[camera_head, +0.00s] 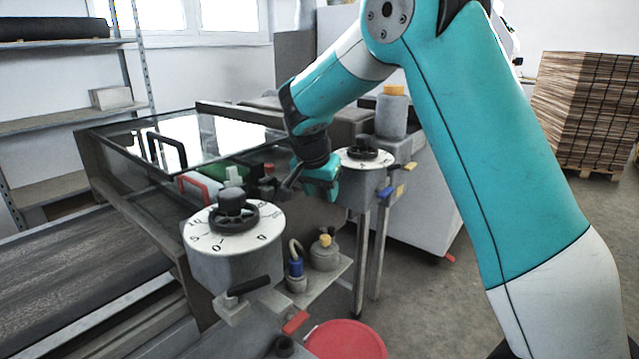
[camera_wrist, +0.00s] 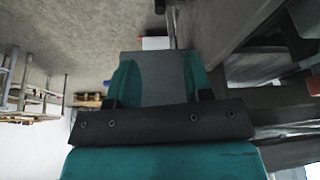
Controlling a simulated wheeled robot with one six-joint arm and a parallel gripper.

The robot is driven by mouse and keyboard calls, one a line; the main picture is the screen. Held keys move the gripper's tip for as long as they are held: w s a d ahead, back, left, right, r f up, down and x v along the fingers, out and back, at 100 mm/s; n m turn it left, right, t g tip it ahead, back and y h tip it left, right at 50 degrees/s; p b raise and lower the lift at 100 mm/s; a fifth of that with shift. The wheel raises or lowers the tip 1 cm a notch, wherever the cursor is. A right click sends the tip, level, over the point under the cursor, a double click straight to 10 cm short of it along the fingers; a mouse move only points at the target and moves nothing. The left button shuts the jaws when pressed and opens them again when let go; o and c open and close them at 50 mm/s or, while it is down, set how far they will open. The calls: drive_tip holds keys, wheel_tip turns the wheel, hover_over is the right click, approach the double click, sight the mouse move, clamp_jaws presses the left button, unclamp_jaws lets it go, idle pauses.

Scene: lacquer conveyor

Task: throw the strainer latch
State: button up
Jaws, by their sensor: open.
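My gripper (camera_head: 318,186) hangs open beside the dark side wall of the glass-topped machine, left of the rear dial. Nothing shows held in it. In the wrist view my gripper (camera_wrist: 160,85) fills the middle, and its fingertips are hard to make out. I cannot tell for certain which part is the strainer latch. A black-handled lever (camera_head: 249,286) sits under the front dial box. A red handle (camera_head: 296,322) is lower down. A blue handle (camera_head: 385,193) and a yellow handle (camera_head: 409,167) are at the rear dial box, right of my gripper.
The front dial (camera_head: 262,222) and rear dial (camera_head: 381,157) stand on grey boxes. A small shelf (camera_head: 328,284) holds a blue-collared padlock-like item and a yellow-topped pot (camera_head: 325,254). A red round lid (camera_head: 345,340) lies below. Open floor (camera_head: 430,310) is on the right.

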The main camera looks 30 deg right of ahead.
drive_tip(key=shift+v, duration=1.3)
